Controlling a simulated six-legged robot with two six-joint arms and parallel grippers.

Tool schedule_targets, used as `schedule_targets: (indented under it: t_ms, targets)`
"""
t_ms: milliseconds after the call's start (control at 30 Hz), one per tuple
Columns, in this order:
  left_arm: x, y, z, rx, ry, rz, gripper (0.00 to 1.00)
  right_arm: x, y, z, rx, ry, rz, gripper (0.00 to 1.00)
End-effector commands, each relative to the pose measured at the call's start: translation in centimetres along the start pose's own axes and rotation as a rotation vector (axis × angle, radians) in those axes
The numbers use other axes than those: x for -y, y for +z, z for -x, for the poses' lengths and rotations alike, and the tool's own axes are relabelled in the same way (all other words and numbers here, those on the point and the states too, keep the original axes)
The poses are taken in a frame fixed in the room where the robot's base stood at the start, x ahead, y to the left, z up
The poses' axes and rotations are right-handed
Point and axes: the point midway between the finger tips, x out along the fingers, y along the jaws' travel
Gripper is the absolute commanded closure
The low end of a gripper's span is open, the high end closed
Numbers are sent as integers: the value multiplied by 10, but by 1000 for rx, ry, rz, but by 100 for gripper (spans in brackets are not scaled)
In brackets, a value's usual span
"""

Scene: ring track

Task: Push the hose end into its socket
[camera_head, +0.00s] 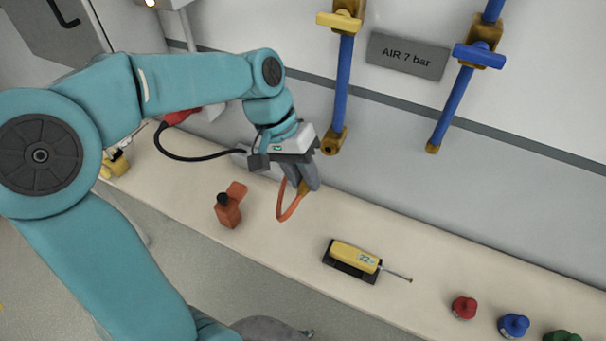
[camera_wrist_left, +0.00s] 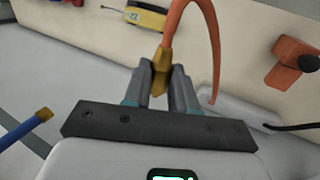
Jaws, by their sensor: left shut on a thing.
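The orange hose (camera_head: 287,209) bends down from my left gripper (camera_head: 305,187) in the head view. My left gripper is shut on its brass hose end (camera_wrist_left: 160,68), which shows between the fingers in the left wrist view (camera_wrist_left: 161,88). The hose (camera_wrist_left: 181,18) arches up there and drops to the right. A brass elbow with a dark opening (camera_head: 333,141), apparently the socket, sits at the foot of the left blue pipe in the head view. The hose end is apart from it, below and left. My right gripper is in neither view.
A yellow meter with a thin probe (camera_head: 355,256) lies on the bench (camera_head: 300,262). An orange-red block with a black knob (camera_head: 228,209) stands left. Red (camera_head: 464,307) and blue (camera_head: 514,325) knobs are at right. A second blue pipe (camera_head: 451,107) hangs below a blue-handled valve.

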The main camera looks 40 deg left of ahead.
Motion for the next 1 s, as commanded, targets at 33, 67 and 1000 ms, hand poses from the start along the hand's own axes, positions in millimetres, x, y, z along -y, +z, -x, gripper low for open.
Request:
schedule_targets:
  t_ms: [33,67,1000]
  targets:
    - [0,-2,0,1,0,0,100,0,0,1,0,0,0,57]
    - [0,-3,0,1,0,0,100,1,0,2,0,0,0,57]
    - [0,-57,0,-1,-1,0,100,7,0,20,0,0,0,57]
